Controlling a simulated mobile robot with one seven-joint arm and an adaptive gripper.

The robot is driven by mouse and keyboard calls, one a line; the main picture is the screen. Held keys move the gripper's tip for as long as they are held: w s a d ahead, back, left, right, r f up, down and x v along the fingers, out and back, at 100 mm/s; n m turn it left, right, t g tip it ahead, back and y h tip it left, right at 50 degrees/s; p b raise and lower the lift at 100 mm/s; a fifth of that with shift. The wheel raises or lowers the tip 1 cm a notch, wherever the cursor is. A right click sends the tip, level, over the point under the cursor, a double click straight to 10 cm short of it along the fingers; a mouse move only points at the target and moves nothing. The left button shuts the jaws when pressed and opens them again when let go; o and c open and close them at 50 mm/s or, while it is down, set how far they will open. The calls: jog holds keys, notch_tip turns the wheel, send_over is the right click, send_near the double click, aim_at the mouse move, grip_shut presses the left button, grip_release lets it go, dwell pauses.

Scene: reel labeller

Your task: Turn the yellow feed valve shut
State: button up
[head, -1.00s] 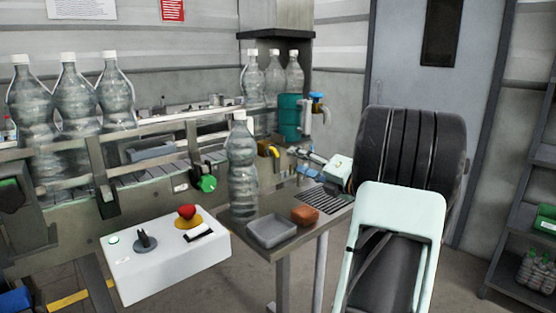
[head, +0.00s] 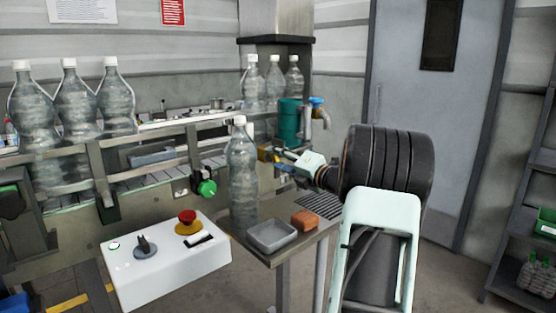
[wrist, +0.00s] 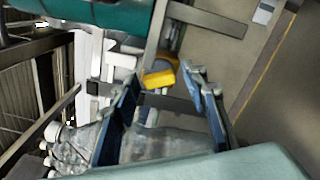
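The yellow feed valve (head: 263,155) sits at the machine's edge, behind the bottle and below the teal canister in the head view. In the wrist view its yellow handle (wrist: 158,79) lies between and slightly beyond the fingertips. My gripper (wrist: 161,78) is open, with a blue-padded finger on each side of the handle and gaps visible. In the head view my gripper (head: 278,161) is beside the valve and partly covers it. Whether a finger touches the valve cannot be told.
A tall clear bottle (head: 242,185) stands on the small table close to my gripper, with a grey tray (head: 272,236) and a brown block (head: 305,221). The teal canister (head: 290,122) and blue-topped tap (head: 318,108) are just above. A white control box (head: 165,262) stands front left.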

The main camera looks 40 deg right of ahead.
jog(key=c, duration=0.9)
jog(key=shift+m, duration=0.4)
jog(key=shift+m+p, duration=0.85)
jog(key=shift+m, duration=1.65)
jog(key=o, duration=1.1)
jog(key=shift+o, duration=0.2)
jog(key=shift+s, duration=0.1)
